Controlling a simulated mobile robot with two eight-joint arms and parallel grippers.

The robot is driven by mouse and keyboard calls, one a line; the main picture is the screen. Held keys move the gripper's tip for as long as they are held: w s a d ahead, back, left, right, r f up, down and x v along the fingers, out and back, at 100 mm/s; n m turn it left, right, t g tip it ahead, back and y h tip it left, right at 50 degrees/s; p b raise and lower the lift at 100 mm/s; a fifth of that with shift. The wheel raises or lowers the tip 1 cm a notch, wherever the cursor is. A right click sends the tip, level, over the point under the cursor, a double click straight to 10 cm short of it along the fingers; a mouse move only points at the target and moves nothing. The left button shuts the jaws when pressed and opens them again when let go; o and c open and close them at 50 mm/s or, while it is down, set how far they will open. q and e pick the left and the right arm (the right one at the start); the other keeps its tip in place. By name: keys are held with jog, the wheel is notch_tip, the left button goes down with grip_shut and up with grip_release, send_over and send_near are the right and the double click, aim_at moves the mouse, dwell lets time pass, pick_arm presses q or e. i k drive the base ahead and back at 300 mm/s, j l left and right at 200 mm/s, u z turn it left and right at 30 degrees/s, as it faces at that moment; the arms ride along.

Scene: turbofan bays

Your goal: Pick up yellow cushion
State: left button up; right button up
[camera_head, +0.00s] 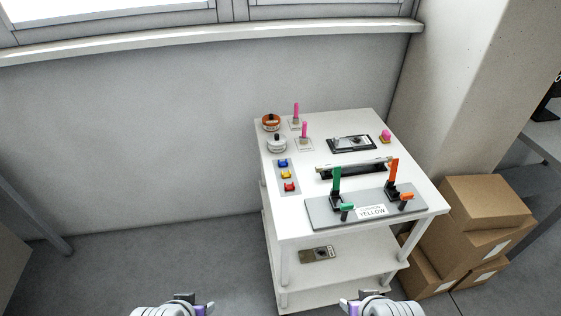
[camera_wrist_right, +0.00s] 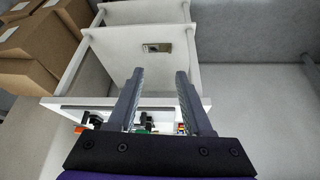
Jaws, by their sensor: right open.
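A small yellow cushion (camera_head: 286,174) lies on a grey strip (camera_head: 279,189) at the left of the white cart's top (camera_head: 350,120). It sits between a blue one (camera_head: 283,163) and a red one (camera_head: 290,187). My left gripper (camera_head: 196,302) shows only in part at the bottom edge, left of the cart and away from it; its jaw opening cannot be made out. My right gripper (camera_head: 358,302) is at the bottom edge, in front of the cart. The right wrist view shows its two fingers (camera_wrist_right: 160,78) apart with nothing held; the yellow cushion is not clearly made out there.
The cart top also holds two round pots (camera_head: 277,144), pink pegs (camera_head: 304,132), a black tray (camera_head: 351,144), and a grey plate (camera_head: 320,213) with upright green and orange handles and a "YELLOW" label (camera_head: 372,211). Cardboard boxes (camera_head: 470,230) stand right. Floor left of the cart is clear.

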aim_at(289, 174)
jog(key=i+j+z, duration=0.1)
jog(key=i+j, duration=0.2)
jog(key=i+j+z, duration=0.1)
jog(key=i+j, duration=0.2)
jog(key=j, duration=0.2)
jog(key=i+j+z, duration=0.15)
jog(key=i+j, duration=0.15)
jog(key=j, duration=0.15)
jog(key=i+j+z, duration=0.1)
jog(key=i+j, duration=0.15)
jog(key=j, duration=0.2)
